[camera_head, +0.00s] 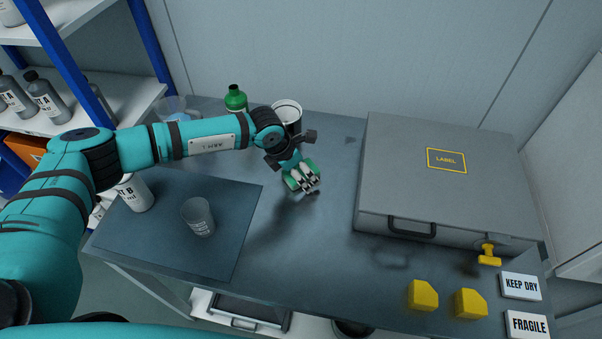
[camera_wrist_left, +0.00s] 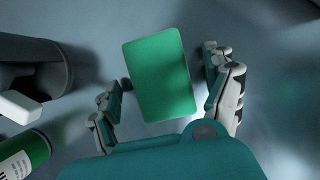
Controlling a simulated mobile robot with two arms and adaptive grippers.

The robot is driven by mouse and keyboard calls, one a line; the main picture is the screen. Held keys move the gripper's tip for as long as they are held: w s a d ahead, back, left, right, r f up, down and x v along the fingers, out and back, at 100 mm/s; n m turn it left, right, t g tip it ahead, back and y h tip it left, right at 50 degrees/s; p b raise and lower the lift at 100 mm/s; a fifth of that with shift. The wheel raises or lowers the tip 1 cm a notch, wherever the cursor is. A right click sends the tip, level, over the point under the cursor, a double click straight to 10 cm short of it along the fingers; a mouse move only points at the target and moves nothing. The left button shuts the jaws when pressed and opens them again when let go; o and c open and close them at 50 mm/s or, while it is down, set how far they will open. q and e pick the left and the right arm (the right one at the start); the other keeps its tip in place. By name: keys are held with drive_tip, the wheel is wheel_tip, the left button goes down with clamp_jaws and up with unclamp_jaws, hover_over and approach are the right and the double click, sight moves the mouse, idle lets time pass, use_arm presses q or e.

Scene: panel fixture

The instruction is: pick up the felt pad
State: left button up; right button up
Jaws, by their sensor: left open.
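The felt pad is a green rounded rectangle (camera_wrist_left: 158,75) lying on the grey table in the left wrist view. In the head view only green edges of it (camera_head: 290,184) show beside and under my left gripper (camera_head: 304,178). My left gripper is open. In the left wrist view its fingers (camera_wrist_left: 166,92) stand on either side of the pad's near part, with a gap on the right. I cannot tell how high the fingertips are above the table. My right gripper is not in view.
A dark cup with a white rim (camera_head: 287,112) and a green bottle (camera_head: 236,99) stand close behind the gripper. A grey case (camera_head: 400,170) fills the right. A clear cup (camera_head: 199,217) stands on a dark mat (camera_head: 240,215). Yellow blocks (camera_head: 422,295) lie front right.

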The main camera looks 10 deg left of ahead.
use_arm(q)
drive_tip(key=shift+c, duration=0.3)
drive_tip(key=c, duration=1.1)
drive_tip(key=shift+r+p, duration=0.35)
drive_tip(key=shift+p, duration=0.05)
drive_tip(key=shift+r+b, duration=0.35)
drive_tip(key=shift+r, duration=0.05)
drive_tip(key=shift+s+r+b, duration=0.25)
drive_tip(key=shift+r+b, duration=0.25)
drive_tip(key=shift+r, duration=0.7)
drive_tip(key=s+d+b, duration=0.1)
drive_tip(key=s, duration=0.4)
drive_tip(key=s+d+r+b, duration=0.1)
drive_tip(key=s, duration=0.4)
drive_tip(key=s+d+b, duration=0.1)
drive_tip(key=s, duration=0.4)
drive_tip(key=shift+s+d+r, duration=0.1)
drive_tip(key=shift+d+r, duration=0.05)
drive_tip(key=shift+r, duration=0.15)
